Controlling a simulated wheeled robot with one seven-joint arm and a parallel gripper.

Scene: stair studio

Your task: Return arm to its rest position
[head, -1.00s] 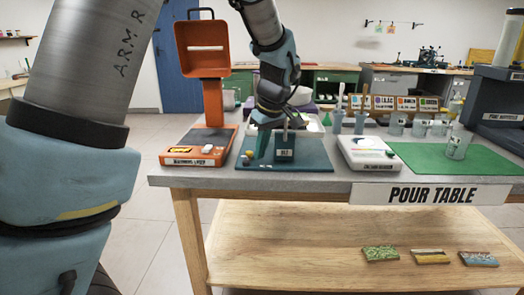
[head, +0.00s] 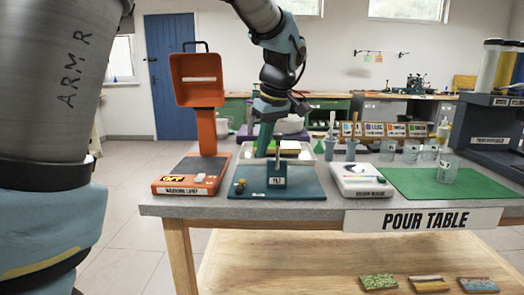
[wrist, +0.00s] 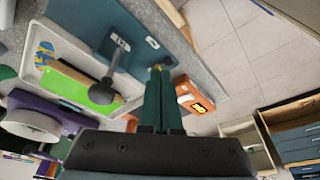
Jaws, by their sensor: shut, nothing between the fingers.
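My arm (head: 282,55) reaches down from the top of the head view, bent over the pour table. My gripper (head: 263,153) is shut and empty, with its teal fingers pointing down above the back left part of the dark blue mat. The wrist view shows the closed fingers (wrist: 160,88) pressed together with nothing between them. Below and right of the fingers in the head view, a small labelled blue block with a grey upright lever (head: 277,176) stands on the mat (head: 300,190).
An orange warming lamp (head: 207,120) stands close left of my gripper. A white tray (head: 300,149) lies behind it. A white device (head: 362,180), a green mat (head: 435,182) and several cups (head: 388,150) stand to the right. The air above the table's middle is open.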

